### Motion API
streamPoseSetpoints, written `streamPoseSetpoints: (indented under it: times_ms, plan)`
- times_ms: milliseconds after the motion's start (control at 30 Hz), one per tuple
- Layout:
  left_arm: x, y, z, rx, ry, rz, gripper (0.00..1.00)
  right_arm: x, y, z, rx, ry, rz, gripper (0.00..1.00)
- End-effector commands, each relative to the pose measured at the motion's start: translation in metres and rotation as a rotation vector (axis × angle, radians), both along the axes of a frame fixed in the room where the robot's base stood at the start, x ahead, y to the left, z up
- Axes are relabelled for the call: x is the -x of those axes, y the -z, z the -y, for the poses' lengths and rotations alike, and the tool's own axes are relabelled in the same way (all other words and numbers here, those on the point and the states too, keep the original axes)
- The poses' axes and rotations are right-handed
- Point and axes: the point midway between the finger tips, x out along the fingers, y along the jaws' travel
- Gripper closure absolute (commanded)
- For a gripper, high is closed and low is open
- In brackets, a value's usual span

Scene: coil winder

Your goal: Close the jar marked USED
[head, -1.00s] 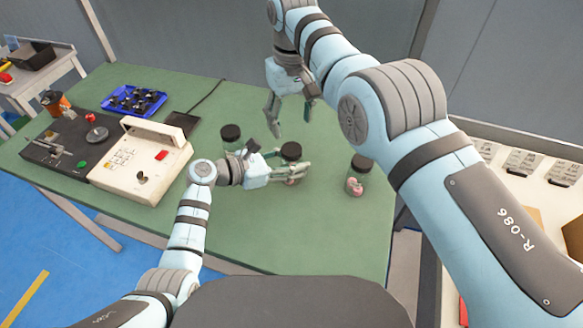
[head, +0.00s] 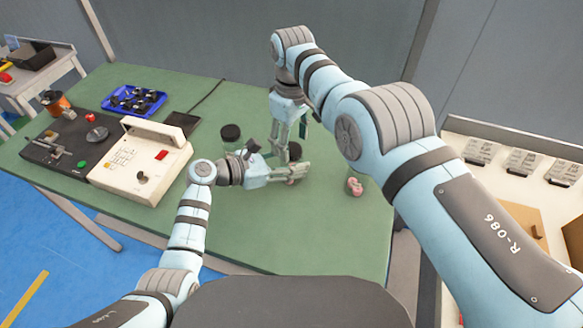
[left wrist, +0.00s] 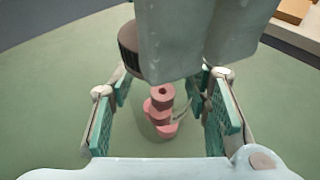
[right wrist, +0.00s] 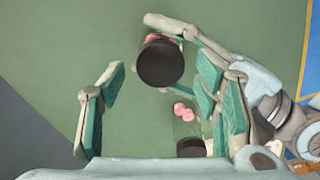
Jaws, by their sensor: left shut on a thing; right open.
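My left gripper (head: 292,174) is shut on the middle clear jar, around its body. Pink spools (left wrist: 160,112) show inside this jar in the left wrist view. Its black lid (right wrist: 160,64) is at the jar's top; I cannot tell how firmly it sits. It also shows in the head view (head: 295,151) and left wrist view (left wrist: 128,50). My right gripper (head: 290,135) is open and points down above that lid, with a finger to each side. No USED marking is readable on any jar.
A second black-lidded jar (head: 231,133) stands left of the held one. A third jar with pink contents (head: 354,187) stands right, its top hidden by my right arm. The winder (head: 135,160) and blue tray (head: 134,101) are at left. The front of the green table is clear.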

Motion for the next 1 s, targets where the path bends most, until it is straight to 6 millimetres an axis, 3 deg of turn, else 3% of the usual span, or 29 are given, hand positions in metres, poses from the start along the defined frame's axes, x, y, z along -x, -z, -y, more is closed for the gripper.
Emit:
streamPoseSetpoints:
  times_ms: [133,433,767,1000]
  plan:
    - [0.0,0.0,0.0,0.0,0.0,0.0,1.0,0.0004,0.0134,-0.0002,-0.001,0.0,-0.001,0.43]
    - [0.0,0.0001,0.0,0.0,0.0,0.0,1.0,0.0001,0.0156,0.0,0.0,0.001,0.001,0.43]
    - [0.0,0.0001,0.0,0.0,0.0,0.0,1.0,0.0001,0.0154,0.0,0.0,0.001,0.001,0.94]
    - [0.0,0.0002,-0.0001,0.0,0.0,0.0,1.0,0.0001,0.0157,0.0001,0.0,0.161,0.001,0.94]
